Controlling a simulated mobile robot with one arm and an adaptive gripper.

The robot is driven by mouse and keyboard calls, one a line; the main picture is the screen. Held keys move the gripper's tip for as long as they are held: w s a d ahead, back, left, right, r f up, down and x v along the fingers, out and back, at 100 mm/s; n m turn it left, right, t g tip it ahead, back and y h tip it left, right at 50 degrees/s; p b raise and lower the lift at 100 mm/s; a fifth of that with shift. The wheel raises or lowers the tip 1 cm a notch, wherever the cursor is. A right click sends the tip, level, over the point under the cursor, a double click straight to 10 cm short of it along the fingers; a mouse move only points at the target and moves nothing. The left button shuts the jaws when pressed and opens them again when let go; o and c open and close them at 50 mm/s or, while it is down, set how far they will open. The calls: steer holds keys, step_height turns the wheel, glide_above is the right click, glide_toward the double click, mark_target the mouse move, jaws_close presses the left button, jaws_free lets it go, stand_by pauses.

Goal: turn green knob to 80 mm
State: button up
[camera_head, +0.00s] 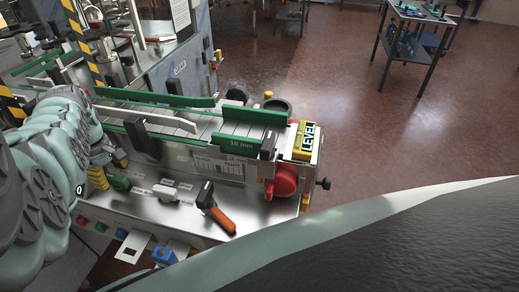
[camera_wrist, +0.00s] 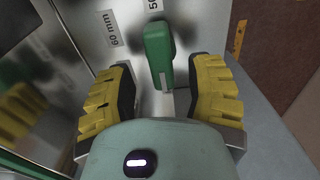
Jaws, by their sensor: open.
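The green knob (camera_wrist: 158,45) shows in the wrist view, upright in the picture on a metal panel, with a pale mark near its lower end. A label reading "60 mm" (camera_wrist: 111,28) is to its upper left, and a cut-off label starting with "5" (camera_wrist: 153,5) is above it. An 80 mm label is not readable. My gripper (camera_wrist: 166,68) is open, its two yellow-padded fingers on either side of the knob's lower part, with visible gaps. In the head view the green knob (camera_head: 119,183) is at the panel's left, beside my gripper's yellow pad (camera_head: 98,177).
An orange-handled lever (camera_head: 216,214) and white labels lie right of the knob on the metal panel (camera_head: 180,225). A conveyor with green rails (camera_head: 155,97) runs behind. A red knob (camera_head: 285,180) and yellow LEVEL block (camera_head: 305,140) are at the right end.

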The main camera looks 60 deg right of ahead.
mark_target(113, 176)
step_height(113, 176, up, 8)
steer(key=shift+f, duration=0.1)
steer(key=shift+s+a+r, duration=0.1)
steer(key=shift+s+r, duration=0.05)
steer(key=shift+r, duration=1.2)
